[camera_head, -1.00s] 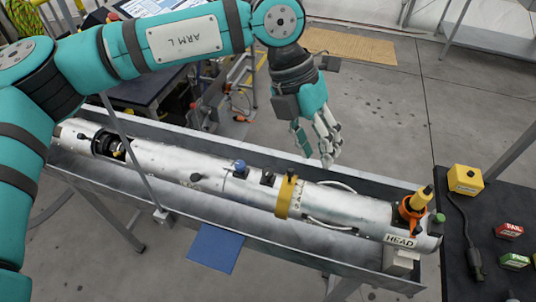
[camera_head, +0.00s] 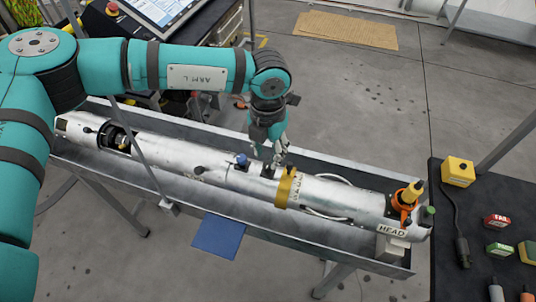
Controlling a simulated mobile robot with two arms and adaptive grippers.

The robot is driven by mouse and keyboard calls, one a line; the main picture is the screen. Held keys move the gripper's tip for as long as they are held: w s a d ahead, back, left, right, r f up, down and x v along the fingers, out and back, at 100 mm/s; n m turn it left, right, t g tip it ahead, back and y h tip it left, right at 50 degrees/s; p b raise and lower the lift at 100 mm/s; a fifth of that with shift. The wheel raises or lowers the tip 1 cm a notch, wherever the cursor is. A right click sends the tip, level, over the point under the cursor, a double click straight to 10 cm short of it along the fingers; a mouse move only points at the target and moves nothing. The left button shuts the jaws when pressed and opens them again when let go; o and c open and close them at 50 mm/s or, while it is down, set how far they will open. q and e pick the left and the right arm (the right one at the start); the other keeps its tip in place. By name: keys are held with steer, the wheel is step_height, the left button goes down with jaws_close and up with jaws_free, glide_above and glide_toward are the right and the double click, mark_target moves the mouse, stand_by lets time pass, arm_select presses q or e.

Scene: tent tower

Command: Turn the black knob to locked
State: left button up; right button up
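A long silver cylinder (camera_head: 330,196) lies in a grey metal trough, its end at the right marked HEAD. On its top, near the middle, a small black knob (camera_head: 267,171) stands between a blue-capped fitting (camera_head: 241,160) and a yellow band (camera_head: 284,190). I cannot tell whether the fingertips touch the knob. My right gripper is not in view.
An orange collar with a yellow-topped fitting (camera_head: 407,198) stands up near the HEAD end. A black table (camera_head: 450,225) at the right holds a yellow box (camera_head: 458,171) and several small blocks. A thin grey post rises in front of the cylinder.

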mark_target(268, 164)
arm_select(q)
steer(key=shift+f+p, duration=0.45)
steer(key=shift+f, duration=1.55)
jaws_close()
